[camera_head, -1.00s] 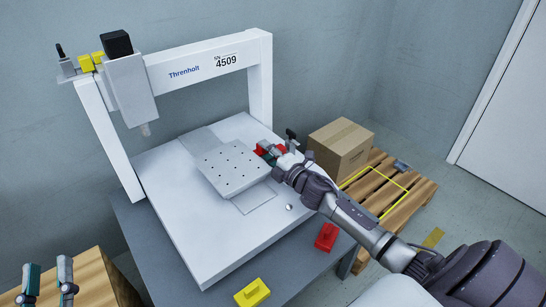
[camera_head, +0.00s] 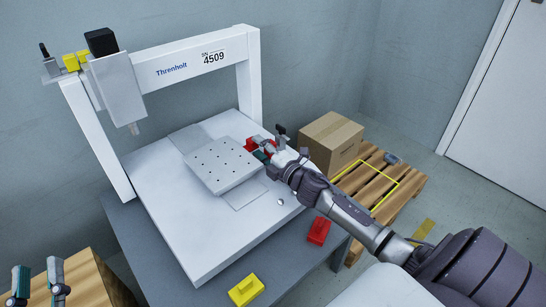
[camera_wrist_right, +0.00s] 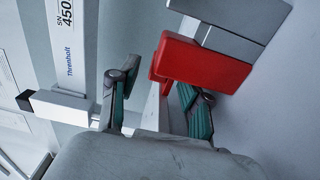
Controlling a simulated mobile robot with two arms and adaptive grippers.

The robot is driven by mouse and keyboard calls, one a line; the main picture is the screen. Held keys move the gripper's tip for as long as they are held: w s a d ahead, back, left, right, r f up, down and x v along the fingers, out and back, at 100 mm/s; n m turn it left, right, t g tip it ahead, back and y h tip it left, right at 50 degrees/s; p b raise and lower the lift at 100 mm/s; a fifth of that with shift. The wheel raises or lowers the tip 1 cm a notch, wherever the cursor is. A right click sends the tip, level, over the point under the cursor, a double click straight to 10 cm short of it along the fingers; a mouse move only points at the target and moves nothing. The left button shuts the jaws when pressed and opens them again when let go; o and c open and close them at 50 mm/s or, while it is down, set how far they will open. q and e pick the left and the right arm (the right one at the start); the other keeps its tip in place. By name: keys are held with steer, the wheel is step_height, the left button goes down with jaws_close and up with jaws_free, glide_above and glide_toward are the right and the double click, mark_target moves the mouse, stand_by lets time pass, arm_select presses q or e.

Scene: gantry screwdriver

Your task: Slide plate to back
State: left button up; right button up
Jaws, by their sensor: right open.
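The grey plate (camera_head: 222,166) with small holes sits on the white bed of the gantry machine, over a grey track strip (camera_head: 190,138) that shows behind and in front of it. A red block (camera_head: 252,144) is at the plate's right side; it fills the upper middle of the right wrist view (camera_wrist_right: 190,62). My right gripper (camera_head: 268,152) is beside this block with its fingers apart. In the wrist view one finger is close to the block; contact is unclear. My left gripper (camera_head: 38,286) is open and empty at the lower left, away from the plate.
The white gantry frame (camera_head: 190,66) with its screwdriver head (camera_head: 118,88) stands over the back of the bed. A red block (camera_head: 318,231) and a yellow block (camera_head: 245,290) lie at the table's front. A cardboard box (camera_head: 331,141) stands on a pallet (camera_head: 400,190) to the right.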

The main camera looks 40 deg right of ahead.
steer(key=s, duration=0.6)
steer(key=s+d, duration=0.1)
steer(key=s, duration=0.3)
steer(key=shift+s+r, duration=0.1)
